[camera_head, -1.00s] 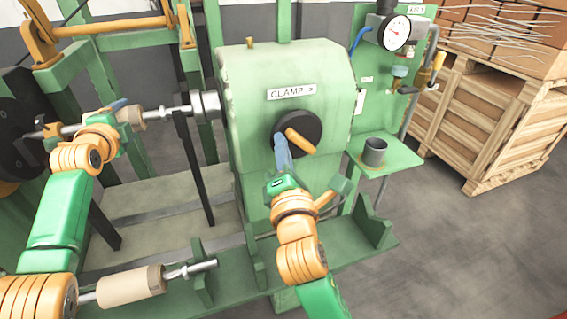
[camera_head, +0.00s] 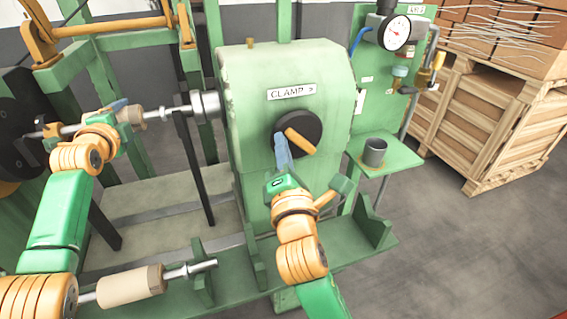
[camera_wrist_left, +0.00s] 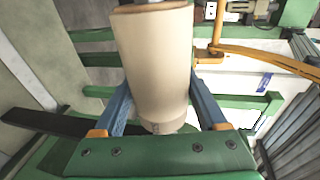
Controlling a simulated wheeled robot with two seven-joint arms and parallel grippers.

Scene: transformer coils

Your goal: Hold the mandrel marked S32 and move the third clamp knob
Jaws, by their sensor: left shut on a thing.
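A beige mandrel (camera_head: 130,114) lies on the steel shaft line at the left of the green machine, in line with the chuck (camera_head: 206,105). No S32 mark is readable on it. My left gripper (camera_head: 119,106) is shut on it. In the left wrist view the mandrel (camera_wrist_left: 157,62) lies between the two blue fingers (camera_wrist_left: 160,108). The clamp knob (camera_head: 301,142) is an orange bar on a black disc on the machine's front, under a CLAMP label (camera_head: 291,92). My right gripper (camera_head: 281,147) has its blue fingers at the knob's left side. Whether they grip the bar is unclear.
Another beige mandrel (camera_head: 130,286) lies on the green lower rack (camera_head: 232,284) in front. A grey cup (camera_head: 375,151) stands on a green shelf (camera_head: 400,160) to the right, below a pressure gauge (camera_head: 397,33). A wooden crate (camera_head: 482,118) stands on the floor farther right.

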